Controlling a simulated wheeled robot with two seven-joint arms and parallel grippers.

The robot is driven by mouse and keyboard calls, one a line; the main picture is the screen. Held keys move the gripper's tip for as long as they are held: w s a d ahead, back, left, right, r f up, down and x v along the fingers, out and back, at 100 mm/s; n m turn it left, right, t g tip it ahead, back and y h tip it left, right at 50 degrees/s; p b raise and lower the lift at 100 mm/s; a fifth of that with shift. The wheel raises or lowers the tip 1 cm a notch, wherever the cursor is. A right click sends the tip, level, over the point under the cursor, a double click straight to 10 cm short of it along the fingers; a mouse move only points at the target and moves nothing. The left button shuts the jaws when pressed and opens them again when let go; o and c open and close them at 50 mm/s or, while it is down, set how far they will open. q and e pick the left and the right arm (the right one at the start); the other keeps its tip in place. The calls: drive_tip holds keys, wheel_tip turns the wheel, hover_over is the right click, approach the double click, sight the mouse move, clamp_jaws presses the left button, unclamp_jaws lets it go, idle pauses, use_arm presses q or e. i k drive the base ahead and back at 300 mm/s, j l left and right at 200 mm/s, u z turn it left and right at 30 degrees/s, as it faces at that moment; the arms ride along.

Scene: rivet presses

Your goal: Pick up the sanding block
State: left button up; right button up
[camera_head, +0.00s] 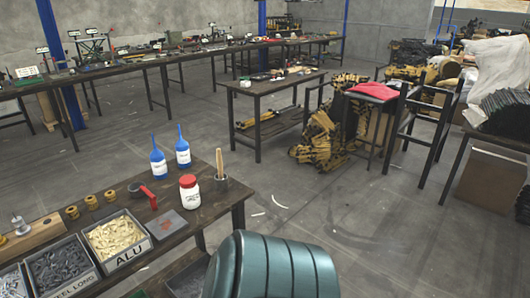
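No object is clearly identifiable as the sanding block. A flat grey piece with a reddish edge (166,224) lies on the near workbench (222,208), in front of the white jar; I cannot tell if it is the block. A small red-handled item (149,196) lies behind it, beside a dark round piece (136,188). A long wooden block (38,234) lies at the bench's left, with metal parts on it. Neither of my grippers is in view.
A large teal ribbed shape (272,268) fills the bottom centre. Open floor (330,205) lies right.

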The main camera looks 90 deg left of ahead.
sight(112, 210)
drive_tip(key=u, duration=3.95)
